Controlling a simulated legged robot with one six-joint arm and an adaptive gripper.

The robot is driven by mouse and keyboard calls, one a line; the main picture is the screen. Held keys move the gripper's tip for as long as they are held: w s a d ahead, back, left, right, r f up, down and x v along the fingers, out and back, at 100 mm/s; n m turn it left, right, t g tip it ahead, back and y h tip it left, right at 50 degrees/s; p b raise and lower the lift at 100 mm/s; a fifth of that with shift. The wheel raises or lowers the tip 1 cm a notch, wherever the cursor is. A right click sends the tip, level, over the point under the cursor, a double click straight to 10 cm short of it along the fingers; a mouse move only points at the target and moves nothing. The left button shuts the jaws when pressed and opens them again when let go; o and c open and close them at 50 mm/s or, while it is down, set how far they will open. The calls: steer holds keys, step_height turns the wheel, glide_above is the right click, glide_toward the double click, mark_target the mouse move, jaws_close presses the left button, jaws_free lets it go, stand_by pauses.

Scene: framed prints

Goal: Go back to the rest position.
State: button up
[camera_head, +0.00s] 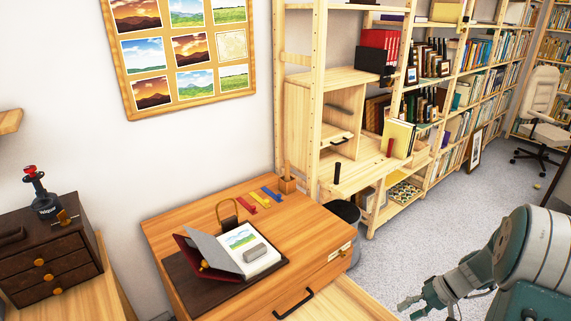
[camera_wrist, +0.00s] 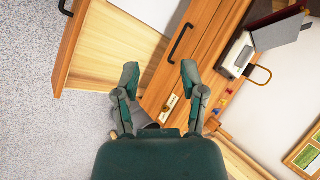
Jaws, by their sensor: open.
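My gripper (camera_head: 425,301) is at the lower right of the head view, at the end of my grey-green arm. It is over the floor, to the right of the wooden cabinet (camera_head: 165,235). In the wrist view my gripper (camera_wrist: 160,80) has its two fingers spread wide with nothing between them. The cabinet's front and its dark handle (camera_wrist: 181,42) show beyond the fingertips, apart from them.
On the cabinet, a book (camera_head: 240,250) lies open on a dark board. Red, yellow and blue pieces (camera_head: 258,200) lie behind it. A dark drawer chest (camera_head: 50,260) stands left. Shelves (camera_head: 345,75) line the back. Grey floor (camera_head: 440,225) is clear centre right.

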steer(key=s+a+r+n+t+h, duration=0.1)
steer(key=s+a+r+t+h, duration=0.1)
steer(key=s+a+r, duration=0.6)
steer(key=s+a+r+n+t+h, duration=0.1)
steer(key=s+a+r+h, duration=0.4)
steer(key=r, duration=1)
steer(key=s+a+t, duration=0.1)
steer(key=s+a, duration=0.2)
steer(key=a, duration=0.1)
steer(key=shift+s+a+n+t+h, duration=0.2)
steer(key=shift+a+n+t+h, duration=0.1)
steer(key=shift+t, duration=0.1)
steer(key=shift+d, duration=0.1)
